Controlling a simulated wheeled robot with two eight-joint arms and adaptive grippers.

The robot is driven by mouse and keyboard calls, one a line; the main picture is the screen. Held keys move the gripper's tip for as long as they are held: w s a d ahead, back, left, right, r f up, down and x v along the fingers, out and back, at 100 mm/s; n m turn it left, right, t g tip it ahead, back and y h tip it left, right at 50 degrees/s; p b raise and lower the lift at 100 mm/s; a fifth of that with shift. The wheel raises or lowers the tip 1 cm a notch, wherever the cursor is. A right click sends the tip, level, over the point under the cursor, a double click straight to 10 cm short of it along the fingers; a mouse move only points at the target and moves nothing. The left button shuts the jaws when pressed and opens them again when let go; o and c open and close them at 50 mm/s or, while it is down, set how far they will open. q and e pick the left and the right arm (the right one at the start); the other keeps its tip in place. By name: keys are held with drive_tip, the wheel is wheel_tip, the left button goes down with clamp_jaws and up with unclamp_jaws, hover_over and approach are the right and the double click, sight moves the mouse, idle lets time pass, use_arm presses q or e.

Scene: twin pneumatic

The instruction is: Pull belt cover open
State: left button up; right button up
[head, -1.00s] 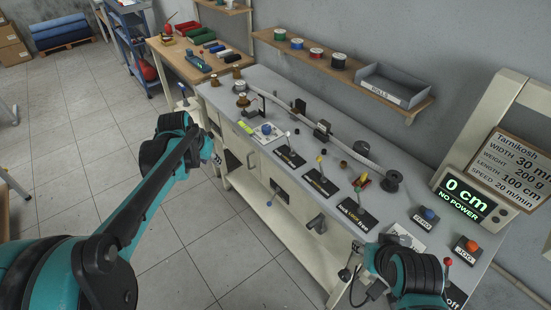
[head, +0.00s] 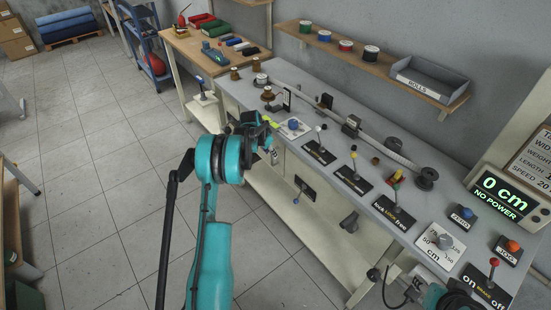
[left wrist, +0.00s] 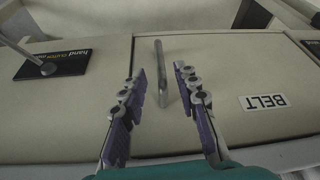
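The belt cover (left wrist: 240,75) is a cream panel marked BELT, the label upside down in the left wrist view. A metal bar handle (left wrist: 160,65) stands out from it. My left gripper (left wrist: 161,95) is open, its purple-padded fingers on either side of the handle's lower end with gaps between. In the head view my left gripper (head: 268,140) is at the bench's front side near its far end; it and the arm hide the cover there. A teal part of my right arm shows at the bottom right of the head view, but its fingers cannot be made out.
The grey bench top (head: 330,180) carries several levers and buttons. A black "hand" lever plate (left wrist: 52,65) lies left of the cover in the left wrist view. A display (head: 508,193) reads 0 cm, NO POWER. The floor in front is clear.

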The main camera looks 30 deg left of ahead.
sight(272, 164)
use_arm(q)
drive_tip(key=b+x, duration=0.1)
drive_tip(key=x, duration=0.3)
drive_tip(key=shift+w+f, duration=0.1)
drive_tip(key=shift+f, duration=0.15)
clamp_jaws()
drive_tip(key=shift+a, duration=0.1)
